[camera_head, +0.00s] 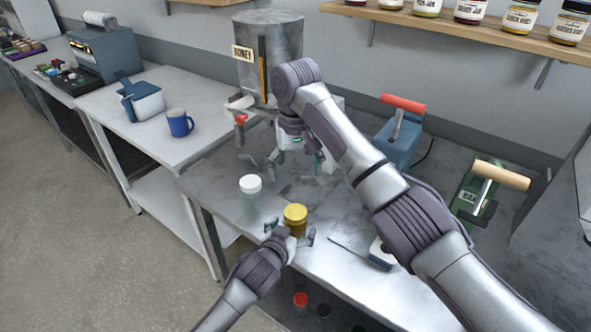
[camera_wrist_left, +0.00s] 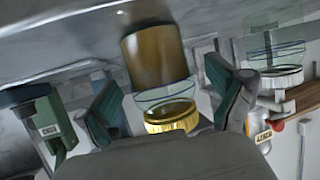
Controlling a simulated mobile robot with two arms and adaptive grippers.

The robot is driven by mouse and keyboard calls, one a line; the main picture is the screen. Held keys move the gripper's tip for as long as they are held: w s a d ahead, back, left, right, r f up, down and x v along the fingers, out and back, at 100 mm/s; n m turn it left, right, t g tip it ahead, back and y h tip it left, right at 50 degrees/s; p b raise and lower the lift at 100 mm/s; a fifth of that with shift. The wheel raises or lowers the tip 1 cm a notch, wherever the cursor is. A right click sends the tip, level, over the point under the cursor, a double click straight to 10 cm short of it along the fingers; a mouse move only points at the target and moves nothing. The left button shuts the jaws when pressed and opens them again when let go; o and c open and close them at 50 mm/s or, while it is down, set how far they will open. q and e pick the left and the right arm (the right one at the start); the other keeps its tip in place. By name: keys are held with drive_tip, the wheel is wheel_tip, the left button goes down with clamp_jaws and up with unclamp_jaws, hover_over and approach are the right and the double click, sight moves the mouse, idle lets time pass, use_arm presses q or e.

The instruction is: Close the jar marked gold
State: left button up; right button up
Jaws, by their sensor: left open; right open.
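The jar with the gold lid (camera_head: 295,217) stands near the front edge of the grey table. In the left wrist view, its golden-brown filling (camera_wrist_left: 155,55), clear glass and gold lid (camera_wrist_left: 172,118) appear upside down. The lid sits at the jar's mouth; I cannot tell whether it is tight. My left gripper (camera_head: 290,233) is open, with one finger on each side of this jar; contact is unclear. My right gripper (camera_head: 296,168) is open and empty above the table, behind the jar.
A clear jar with a white lid (camera_head: 250,185) stands to the left of the gold one and also shows in the left wrist view (camera_wrist_left: 277,77). A honey tank (camera_head: 285,45) stands behind. A blue device (camera_head: 398,140) and green device (camera_head: 470,197) stand to the right.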

use_arm(q)
drive_tip(key=v, duration=1)
drive_tip(key=shift+s, duration=0.2)
drive_tip(key=shift+a+r, duration=0.1)
